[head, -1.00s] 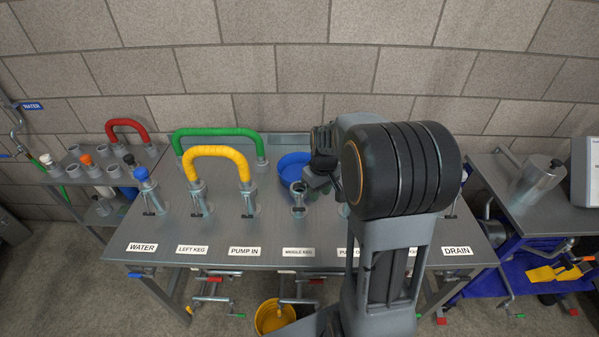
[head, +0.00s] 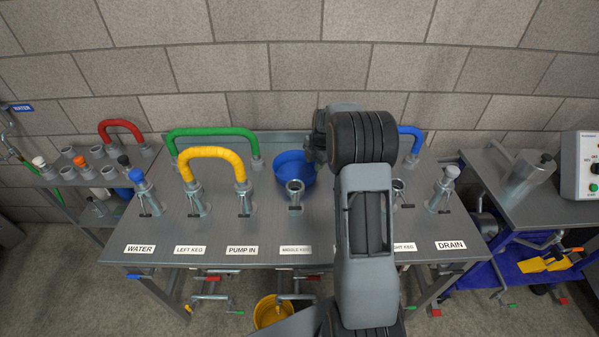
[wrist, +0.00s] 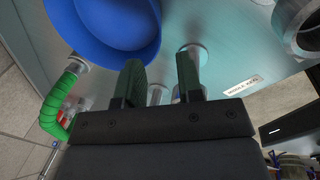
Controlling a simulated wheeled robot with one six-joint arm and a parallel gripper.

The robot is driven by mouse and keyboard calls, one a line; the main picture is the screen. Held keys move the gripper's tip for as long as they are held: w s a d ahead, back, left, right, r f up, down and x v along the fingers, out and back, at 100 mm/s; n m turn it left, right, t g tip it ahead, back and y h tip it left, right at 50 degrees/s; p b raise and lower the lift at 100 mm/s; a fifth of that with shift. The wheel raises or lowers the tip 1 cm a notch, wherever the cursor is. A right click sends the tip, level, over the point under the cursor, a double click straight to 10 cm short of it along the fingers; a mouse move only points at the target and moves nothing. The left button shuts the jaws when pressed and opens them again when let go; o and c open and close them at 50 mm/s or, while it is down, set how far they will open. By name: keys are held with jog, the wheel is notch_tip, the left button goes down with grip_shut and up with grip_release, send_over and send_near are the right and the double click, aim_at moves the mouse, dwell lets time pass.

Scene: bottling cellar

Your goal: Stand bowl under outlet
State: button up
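The blue bowl (head: 290,172) stands upright on the bench top, behind the middle keg port (head: 295,192). My gripper (head: 312,148) is at the bowl's right rear side in the head view, partly hidden by my own arm. In the wrist view the two fingers of my gripper (wrist: 160,82) are apart with nothing clearly held between them. The bowl (wrist: 118,22) shows beyond the left finger, its rim close to that fingertip; I cannot tell whether they touch. A yellow bucket (head: 268,311) is on the floor below the middle of the bench.
Green (head: 212,132), yellow (head: 212,152) and blue (head: 412,131) hoses arch over the bench. Several upright ports stand along it, with labels at the front edge (head: 190,250). A side bench with a metal pot (head: 528,175) is at right. A red hose (head: 122,124) is on the left rack.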

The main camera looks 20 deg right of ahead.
jog(key=f, duration=0.3)
jog(key=w+f, duration=0.1)
jog(key=f, duration=0.2)
jog(key=shift+w+a+f+p, duration=0.1)
jog(key=shift+a+f+p, duration=0.05)
jog(key=shift+p, duration=0.25)
jog(key=shift+w+f+p, duration=0.2)
jog(key=shift+f+p, duration=0.1)
jog(key=shift+f, duration=0.55)
jog(key=shift+w+f+p, duration=0.2)
jog(key=shift+f+p, duration=0.05)
jog(key=shift+f, duration=0.65)
jog(key=shift+w+f+p, duration=0.2)
jog(key=shift+f+p, duration=0.1)
jog(key=shift+f, duration=0.55)
jog(key=shift+c, duration=0.5)
grip_shut()
